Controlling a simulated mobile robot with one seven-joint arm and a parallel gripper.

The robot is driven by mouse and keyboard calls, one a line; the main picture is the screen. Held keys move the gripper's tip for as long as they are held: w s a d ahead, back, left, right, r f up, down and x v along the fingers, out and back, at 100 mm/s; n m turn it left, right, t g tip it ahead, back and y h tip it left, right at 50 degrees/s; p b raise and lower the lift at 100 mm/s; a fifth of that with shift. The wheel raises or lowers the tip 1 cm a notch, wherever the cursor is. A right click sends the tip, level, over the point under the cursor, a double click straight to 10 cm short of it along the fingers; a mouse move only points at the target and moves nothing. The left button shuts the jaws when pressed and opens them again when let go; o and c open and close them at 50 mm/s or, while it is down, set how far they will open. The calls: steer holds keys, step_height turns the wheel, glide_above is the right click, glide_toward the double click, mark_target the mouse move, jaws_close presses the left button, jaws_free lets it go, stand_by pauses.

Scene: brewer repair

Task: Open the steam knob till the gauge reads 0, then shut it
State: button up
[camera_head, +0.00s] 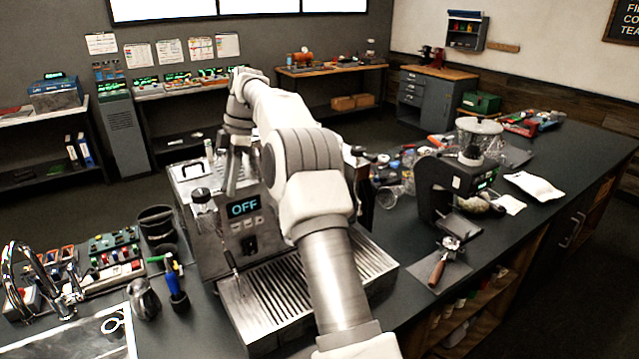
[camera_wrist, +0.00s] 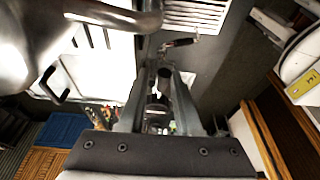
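The espresso machine (camera_head: 215,245) stands on the dark counter, its blue display reading OFF. My arm covers its right front. My gripper (camera_head: 233,178) points down over the machine's top in the head view. In the wrist view, the two fingers of my gripper (camera_wrist: 163,78) stand apart, with a dark rounded part between or just beyond them. I cannot tell whether that part is the steam knob or whether they touch it. A thin steam wand (camera_head: 231,262) hangs at the machine's front. I cannot make out the gauge or its reading.
A grinder (camera_head: 440,190) and a portafilter (camera_head: 440,265) on a mat are to the right. A sink tap (camera_head: 30,275), metal pitcher (camera_head: 146,300) and blue-handled tool (camera_head: 174,275) are further left.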

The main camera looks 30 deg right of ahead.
stand_by(0.4)
steer(key=shift+s+f+b, duration=0.15)
steer(key=shift+f+b, duration=0.05)
steer(key=shift+b, duration=0.4)
steer(key=s+a+m+t+h+b, duration=0.3)
steer(key=s+a+m+b, duration=0.4)
steer(key=m, duration=1.1)
steer(key=shift+r, duration=0.2)
stand_by(0.8)
steer(key=o, duration=0.4)
